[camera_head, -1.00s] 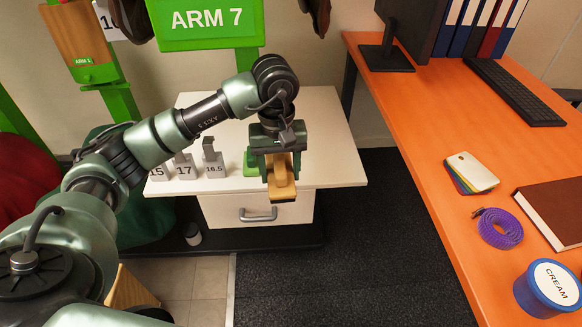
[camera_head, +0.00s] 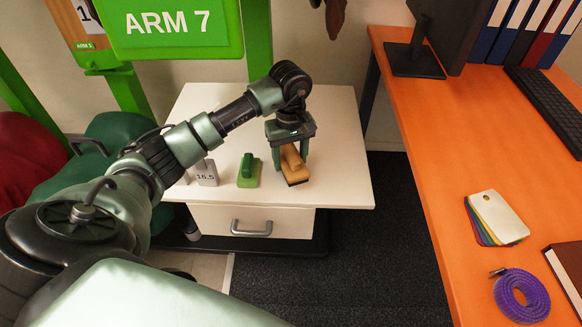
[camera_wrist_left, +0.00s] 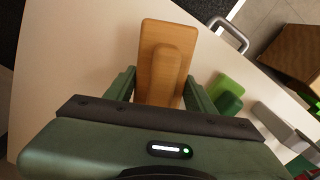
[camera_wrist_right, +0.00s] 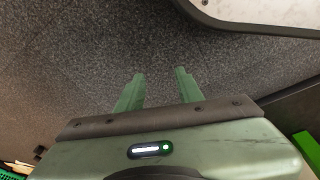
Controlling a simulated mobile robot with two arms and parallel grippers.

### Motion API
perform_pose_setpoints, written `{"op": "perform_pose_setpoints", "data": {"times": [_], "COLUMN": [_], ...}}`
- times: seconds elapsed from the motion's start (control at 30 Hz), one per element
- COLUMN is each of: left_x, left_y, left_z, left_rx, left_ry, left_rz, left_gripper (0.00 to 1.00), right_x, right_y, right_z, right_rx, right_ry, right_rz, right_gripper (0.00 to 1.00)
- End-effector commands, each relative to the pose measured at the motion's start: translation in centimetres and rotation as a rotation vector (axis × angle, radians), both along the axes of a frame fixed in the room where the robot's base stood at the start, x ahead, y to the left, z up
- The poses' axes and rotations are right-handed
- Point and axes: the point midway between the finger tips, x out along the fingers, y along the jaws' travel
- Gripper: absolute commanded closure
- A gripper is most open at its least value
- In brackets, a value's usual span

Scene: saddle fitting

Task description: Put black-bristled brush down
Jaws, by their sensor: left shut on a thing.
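The black-bristled brush (camera_head: 295,175) has a tan wooden back and grip, with a dark bristle edge underneath. My left gripper (camera_head: 291,158) is shut on its raised wooden grip from above. The brush is over the right part of the white cabinet top (camera_head: 340,185), level, at or very near the surface; I cannot tell whether it touches. In the left wrist view the wooden back (camera_wrist_left: 152,60) lies between the fingers, bristles hidden. My right gripper (camera_wrist_right: 160,75) shows only in its own wrist view, open and empty above dark carpet.
A green block with a raised grip (camera_head: 248,173) stands just left of the brush. A grey gauge marked 16.5 (camera_head: 206,173) is further left. The cabinet top is bare to the right. An orange desk (camera_head: 425,150) stands at the right.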

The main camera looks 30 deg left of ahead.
Motion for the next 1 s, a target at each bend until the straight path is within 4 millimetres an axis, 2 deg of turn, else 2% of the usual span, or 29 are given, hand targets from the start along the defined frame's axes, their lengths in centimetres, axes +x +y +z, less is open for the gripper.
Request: {"op": "perform_pose_setpoints", "data": {"times": [0.3, 0.77, 0.8, 0.87, 1.0], "left_x": [-0.1, 0.0, 0.0, 0.0, 0.0], "left_y": [0.0, 0.0, 0.0, 0.0, 0.0], "left_z": [-3.7, -4.0, -4.0, -4.0, -4.0], "left_rx": [0.0, 0.002, 0.001, 0.001, 0.001], "left_ry": [0.001, -0.001, 0.0, 0.0, 0.0], "left_rz": [0.0, -0.001, -0.001, -0.001, -0.001], "left_gripper": [0.78, 0.78, 0.4, 0.24, 0.24], "right_x": [0.6, 0.7, 0.9, 1.1, 1.2], "right_y": [0.1, 0.1, 0.1, 0.2, 0.2], "right_z": [1.1, 1.5, 1.7, 2.0, 2.1], "right_rx": [0.001, 0.0, 0.001, 0.002, 0.003], "right_ry": [-0.009, -0.004, -0.008, -0.015, -0.019], "right_rz": [-0.001, -0.002, -0.002, -0.002, -0.003], "right_gripper": [0.64, 0.64, 0.64, 0.64, 0.64]}}
